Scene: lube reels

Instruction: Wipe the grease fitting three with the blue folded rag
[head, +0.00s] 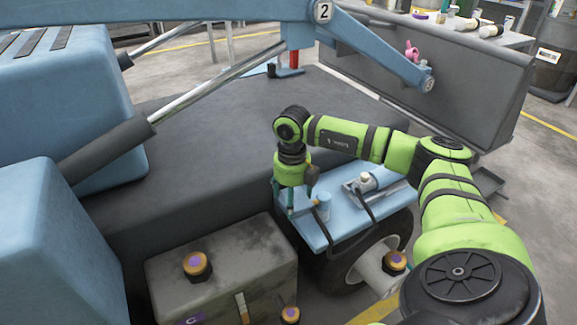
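My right gripper (301,206) points down over the left part of a light blue tray (345,222). Its fingers are small and partly hidden, so I cannot tell whether they are open or shut on something. A small blue cylinder-like thing (323,207) stands right beside the fingers; I cannot tell whether they touch it. I cannot make out a folded rag for certain. A round plate marked 2 (323,11) sits on the blue boom. No mark 3 shows, so I cannot identify fitting three. My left gripper is not in view.
A metal tool with a pale knob (366,182) and a dark hose lie on the tray's right.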

